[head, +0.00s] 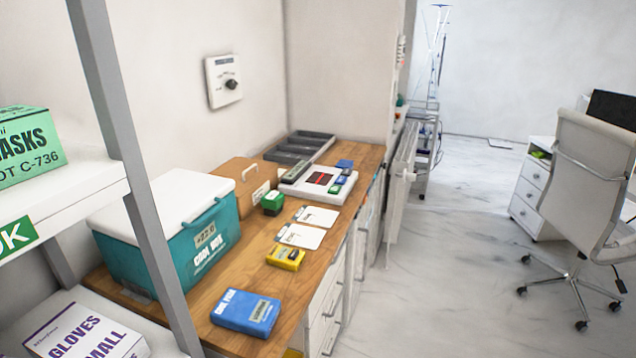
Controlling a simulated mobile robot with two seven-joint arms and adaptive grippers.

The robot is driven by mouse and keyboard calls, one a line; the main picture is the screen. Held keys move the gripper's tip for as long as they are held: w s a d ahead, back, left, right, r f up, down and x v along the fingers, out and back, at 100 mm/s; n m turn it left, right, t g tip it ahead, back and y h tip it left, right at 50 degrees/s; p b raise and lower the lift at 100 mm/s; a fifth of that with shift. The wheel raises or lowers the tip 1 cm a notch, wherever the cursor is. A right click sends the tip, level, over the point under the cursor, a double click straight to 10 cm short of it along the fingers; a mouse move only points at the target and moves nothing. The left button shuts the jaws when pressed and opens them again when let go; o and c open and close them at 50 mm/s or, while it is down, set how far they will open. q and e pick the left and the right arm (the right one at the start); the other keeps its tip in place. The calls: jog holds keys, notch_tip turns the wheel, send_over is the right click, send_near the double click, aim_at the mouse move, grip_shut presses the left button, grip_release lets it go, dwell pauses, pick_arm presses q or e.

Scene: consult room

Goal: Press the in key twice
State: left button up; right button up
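A white device (314,194) with a dark red display (319,178) lies on the wooden counter. Small coloured keys or blocks sit along its right side, a green one (334,189) and a blue one (340,180) among them. Their labels are too small to read, so I cannot tell which is the in key. A dark grey handheld item (297,172) lies at the device's left edge. Neither of my grippers is in view.
The wooden counter (208,292) also holds a teal cooler box (170,263), a green block (272,203), white cards (300,236), a yellow box (286,257) and a blue box (245,312). A shelf post (128,150) stands front left. Floor (440,260) right of the counter is clear.

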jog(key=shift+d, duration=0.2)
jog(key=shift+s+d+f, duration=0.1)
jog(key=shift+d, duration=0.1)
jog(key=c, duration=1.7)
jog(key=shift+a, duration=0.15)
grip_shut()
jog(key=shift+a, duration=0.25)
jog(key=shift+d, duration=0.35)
